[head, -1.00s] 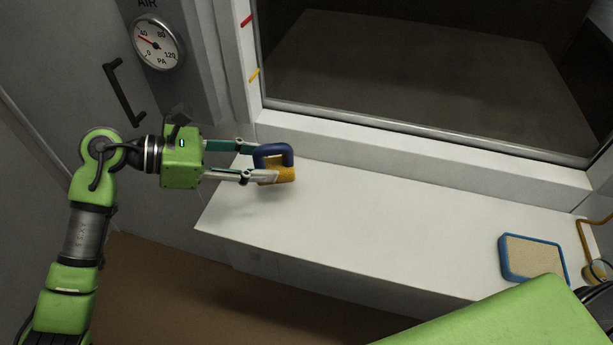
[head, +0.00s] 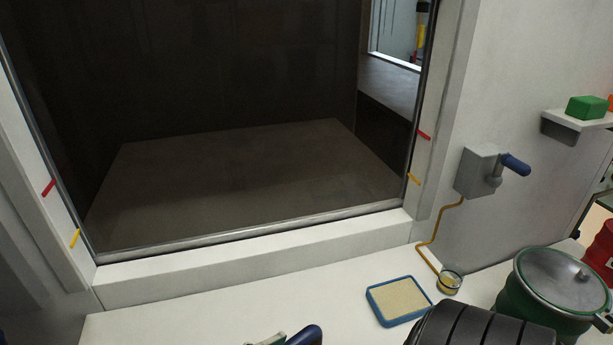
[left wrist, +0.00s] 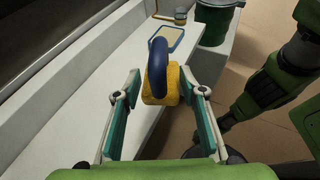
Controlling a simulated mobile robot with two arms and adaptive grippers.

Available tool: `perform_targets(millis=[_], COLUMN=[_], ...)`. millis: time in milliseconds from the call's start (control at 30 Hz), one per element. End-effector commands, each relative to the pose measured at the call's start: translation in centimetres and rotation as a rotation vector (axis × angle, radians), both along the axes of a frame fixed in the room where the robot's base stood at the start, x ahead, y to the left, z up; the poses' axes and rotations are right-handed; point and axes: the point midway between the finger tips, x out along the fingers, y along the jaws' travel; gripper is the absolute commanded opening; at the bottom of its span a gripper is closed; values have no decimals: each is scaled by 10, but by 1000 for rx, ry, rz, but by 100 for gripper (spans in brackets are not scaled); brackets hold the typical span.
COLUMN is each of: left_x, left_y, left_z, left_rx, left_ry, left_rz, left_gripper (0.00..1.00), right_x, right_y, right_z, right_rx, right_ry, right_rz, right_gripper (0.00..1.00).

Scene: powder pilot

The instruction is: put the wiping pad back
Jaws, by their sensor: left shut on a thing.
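The wiping pad is a yellow-orange block (left wrist: 172,86) with a dark blue arched handle (left wrist: 157,66). My left gripper (left wrist: 162,78) is shut on it, with one finger on each side. In the head view only the blue handle (head: 306,335) and a fingertip show at the bottom edge; the rest is cut off. A shallow tray with a blue rim (head: 374,303) and a beige inside lies on the white ledge (head: 200,322), to the right of the pad. The tray also shows in the left wrist view (left wrist: 152,42), beyond the pad. My right gripper is not seen.
A small glass cup (head: 450,280) stands right of the tray, with an amber tube (head: 430,246) running up to a grey wall box (head: 476,170). A green lidded pot (head: 548,290) stands farther right. A raised sill (head: 250,258) backs the ledge. The ledge left of the tray is clear.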

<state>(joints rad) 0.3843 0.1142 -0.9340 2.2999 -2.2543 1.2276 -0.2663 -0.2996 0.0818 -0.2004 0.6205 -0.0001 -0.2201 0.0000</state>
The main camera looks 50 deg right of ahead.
Motion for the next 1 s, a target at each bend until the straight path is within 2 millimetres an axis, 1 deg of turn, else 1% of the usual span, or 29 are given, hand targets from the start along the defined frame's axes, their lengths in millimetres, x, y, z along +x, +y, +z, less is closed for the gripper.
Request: perform_targets(millis=[33, 100, 167, 267, 667, 800, 933, 1000], left_x=[-12, -23, -28, -25, 35, 51, 61, 65], left_y=[-3, -5, -6, -12, -67, -81, -90, -94], left_z=[10, 16, 19, 18, -17, -44, -62, -67], left_rx=[-4, -3, 0, 4, 4, 6, 5, 3], left_ry=[-4, -4, -1, 2, 5, 8, 4, 2], left_rz=[-5, -4, -4, 0, 1, 1, 0, -1], left_gripper=[18, 18, 18, 18, 18, 18, 18, 18], right_x=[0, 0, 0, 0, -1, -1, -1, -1], right_y=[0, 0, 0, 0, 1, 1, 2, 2], right_z=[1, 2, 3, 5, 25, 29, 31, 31], right_rx=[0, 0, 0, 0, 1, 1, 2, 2], right_ry=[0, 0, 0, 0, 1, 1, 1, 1], right_rz=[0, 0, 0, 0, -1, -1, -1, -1], right_gripper=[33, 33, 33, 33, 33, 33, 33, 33])
